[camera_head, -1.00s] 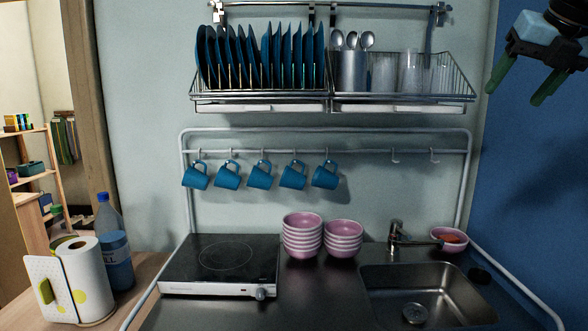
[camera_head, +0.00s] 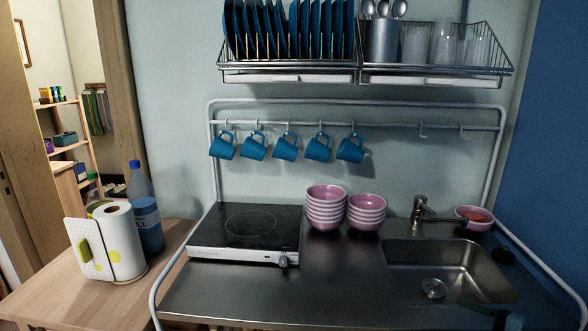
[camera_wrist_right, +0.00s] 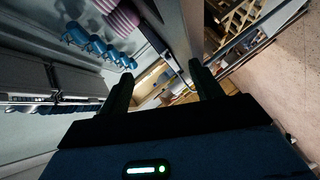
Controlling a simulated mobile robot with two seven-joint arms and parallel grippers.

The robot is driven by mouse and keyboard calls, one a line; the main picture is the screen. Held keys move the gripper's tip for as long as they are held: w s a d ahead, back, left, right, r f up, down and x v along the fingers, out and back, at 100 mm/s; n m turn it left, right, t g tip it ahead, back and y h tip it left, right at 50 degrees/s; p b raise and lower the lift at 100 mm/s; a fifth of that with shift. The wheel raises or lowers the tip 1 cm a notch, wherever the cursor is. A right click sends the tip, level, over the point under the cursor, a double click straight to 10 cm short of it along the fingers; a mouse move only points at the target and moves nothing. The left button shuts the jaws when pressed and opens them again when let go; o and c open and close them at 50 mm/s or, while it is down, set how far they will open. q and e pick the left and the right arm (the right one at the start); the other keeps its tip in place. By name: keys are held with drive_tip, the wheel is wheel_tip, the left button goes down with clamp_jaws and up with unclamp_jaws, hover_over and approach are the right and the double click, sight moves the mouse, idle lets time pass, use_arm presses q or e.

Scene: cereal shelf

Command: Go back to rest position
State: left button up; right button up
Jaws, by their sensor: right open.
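My right gripper (camera_wrist_right: 160,82) shows in the right wrist view with its two dark green fingers spread apart. Nothing is between them. In the head view only a small dark green part of it shows at the bottom right edge, low in front of the sink (camera_head: 446,265). In the right wrist view the picture is tilted, with blue mugs (camera_wrist_right: 90,42) and pink bowls (camera_wrist_right: 118,15) at the upper left, apart from the fingers. My left gripper is in neither view.
A hob (camera_head: 246,233) and stacked pink bowls (camera_head: 325,208) stand on the metal counter (camera_head: 320,285). Blue mugs (camera_head: 285,148) hang from a rail. Above is a dish rack (camera_head: 290,68). At left, a wooden table (camera_head: 50,293) holds a paper roll (camera_head: 120,245) and a bottle (camera_head: 146,215).

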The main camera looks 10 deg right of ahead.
drive_tip(key=s+a+f+m+h, duration=0.2)
drive_tip(key=s+a+f+m, duration=0.3)
drive_tip(key=f, duration=0.3)
drive_tip(key=s+a+f+m+h, duration=0.2)
drive_tip(key=s+a+f+m, duration=0.25)
drive_tip(key=f, duration=0.25)
drive_tip(key=s+a+f+m+g, duration=0.1)
drive_tip(key=s+a+f+m, duration=0.1)
drive_tip(key=a, duration=0.4)
drive_tip(key=s+a+f+m+g, duration=0.2)
drive_tip(key=s+a+f, duration=0.1)
drive_tip(key=s+a, duration=0.2)
drive_tip(key=s+a+f+m+g+h, duration=0.1)
drive_tip(key=s+a+f+m, duration=0.1)
drive_tip(key=s+a, duration=0.2)
drive_tip(key=a, duration=0.3)
drive_tip(key=shift+f, duration=0.4)
drive_tip(key=shift+m, duration=0.25)
